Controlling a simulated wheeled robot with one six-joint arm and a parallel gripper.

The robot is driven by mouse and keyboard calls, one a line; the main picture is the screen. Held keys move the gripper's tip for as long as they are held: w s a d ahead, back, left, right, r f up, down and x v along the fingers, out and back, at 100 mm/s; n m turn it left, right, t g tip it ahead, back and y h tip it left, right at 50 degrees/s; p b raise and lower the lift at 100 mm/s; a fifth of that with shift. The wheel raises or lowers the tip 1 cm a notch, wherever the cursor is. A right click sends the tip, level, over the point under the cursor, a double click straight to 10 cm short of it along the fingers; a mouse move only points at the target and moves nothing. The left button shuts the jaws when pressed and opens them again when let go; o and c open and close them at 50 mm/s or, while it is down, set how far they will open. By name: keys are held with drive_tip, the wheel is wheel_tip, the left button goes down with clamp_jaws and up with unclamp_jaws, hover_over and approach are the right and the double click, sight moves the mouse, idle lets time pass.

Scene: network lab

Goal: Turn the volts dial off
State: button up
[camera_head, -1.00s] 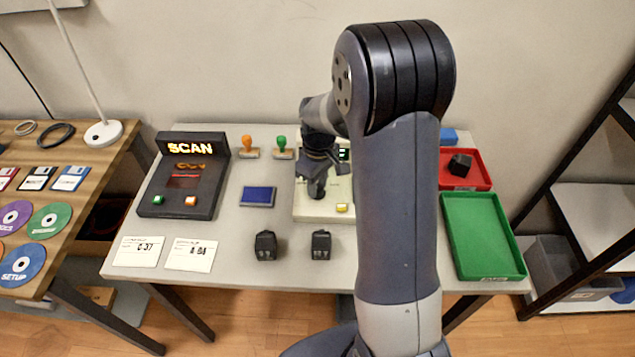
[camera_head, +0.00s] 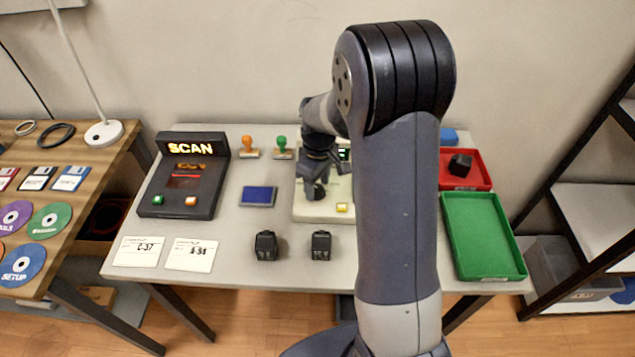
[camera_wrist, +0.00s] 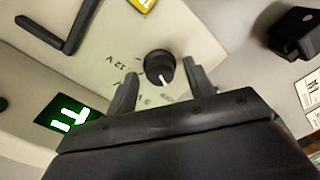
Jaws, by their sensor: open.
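The volts dial (camera_wrist: 160,66) is a round black knob with a white pointer line, on a cream panel (camera_wrist: 205,40). In the wrist view its pointer points down the picture, toward a small, partly unclear label that seems to read OFF. A "12 V" label stands left of it. My gripper (camera_wrist: 162,88) is open, its two fingers on either side of and just short of the knob, with no visible contact. In the head view my gripper (camera_head: 311,180) is over the panel and the knob (camera_head: 317,192) shows beneath it. A green-lit display (camera_wrist: 66,115) is partly hidden by my gripper.
A yellow button (camera_head: 342,208) and a black bracket-shaped handle (camera_wrist: 62,30) are on the panel. Two black blocks (camera_head: 266,246) stand in front. A blue pad (camera_head: 258,196) and SCAN box (camera_head: 180,190) lie left; red (camera_head: 479,184) and green trays (camera_head: 485,240) lie right.

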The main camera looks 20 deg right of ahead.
sight(318, 186)
wheel_tip(318, 186, up, 11)
drive_tip(key=shift+d, duration=0.15)
idle(0.4)
drive_tip(key=shift+w+f, duration=0.1)
drive_tip(key=shift+f, duration=0.05)
wheel_tip(318, 186, down, 11)
drive_tip(key=shift+r, duration=0.1)
drive_tip(key=shift+m, duration=0.3)
drive_tip(key=shift+r, duration=0.15)
idle(0.4)
